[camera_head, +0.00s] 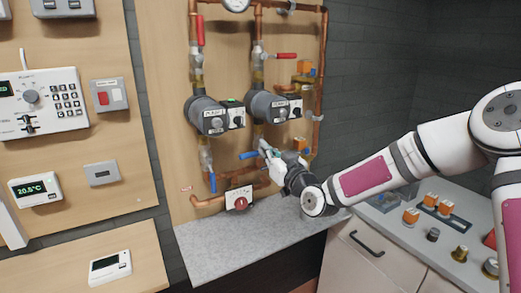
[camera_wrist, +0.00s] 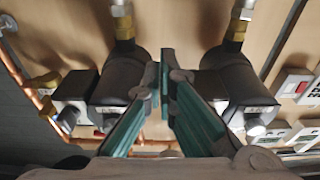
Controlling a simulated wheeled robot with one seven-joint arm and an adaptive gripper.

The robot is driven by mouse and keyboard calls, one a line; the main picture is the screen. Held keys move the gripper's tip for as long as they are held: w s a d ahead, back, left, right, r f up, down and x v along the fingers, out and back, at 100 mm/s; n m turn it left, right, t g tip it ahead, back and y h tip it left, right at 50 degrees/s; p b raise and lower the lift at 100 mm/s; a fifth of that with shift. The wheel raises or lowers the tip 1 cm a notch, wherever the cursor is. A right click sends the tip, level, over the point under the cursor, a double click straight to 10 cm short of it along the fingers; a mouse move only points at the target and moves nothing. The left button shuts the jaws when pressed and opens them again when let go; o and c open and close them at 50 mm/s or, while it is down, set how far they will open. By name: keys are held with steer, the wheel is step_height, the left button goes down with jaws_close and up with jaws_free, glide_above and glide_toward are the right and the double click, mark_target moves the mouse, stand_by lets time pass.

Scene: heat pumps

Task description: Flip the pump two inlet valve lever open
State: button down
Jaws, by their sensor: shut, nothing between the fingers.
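The right-hand pump (camera_head: 268,107), which I take as pump two, is a dark cylinder on a vertical copper pipe. Below it, a blue lever (camera_head: 249,155) lies roughly horizontal, across the pipe. I take it as the inlet valve lever. My gripper (camera_head: 266,150) is at this valve, just right of the blue lever; whether it touches the lever I cannot tell. In the wrist view my gripper (camera_wrist: 166,62) is shut with its green fingers together and empty. The right pump also shows at the left there (camera_wrist: 120,82). The blue lever does not show clearly in the wrist view.
The left pump (camera_head: 208,115) has a vertical blue lever (camera_head: 212,183) below and a vertical red lever (camera_head: 200,30) above. A horizontal red lever (camera_head: 286,55) sits above the right pump. A red-knobbed box (camera_head: 239,199) is below. The grey counter (camera_head: 225,246) is clear.

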steer(key=r, duration=0.1)
glide_above(253, 153)
steer(key=shift+s+d+f+p, duration=0.1)
steer(key=shift+s+f+p, duration=0.25)
steer(key=shift+f, duration=0.55)
steer(key=shift+s+f+p, duration=0.1)
steer(key=shift+s+f, duration=0.35)
steer(key=shift+f, duration=0.45)
steer(key=shift+f, duration=0.1)
steer(key=shift+f+n, duration=0.15)
steer(key=shift+n, duration=0.25)
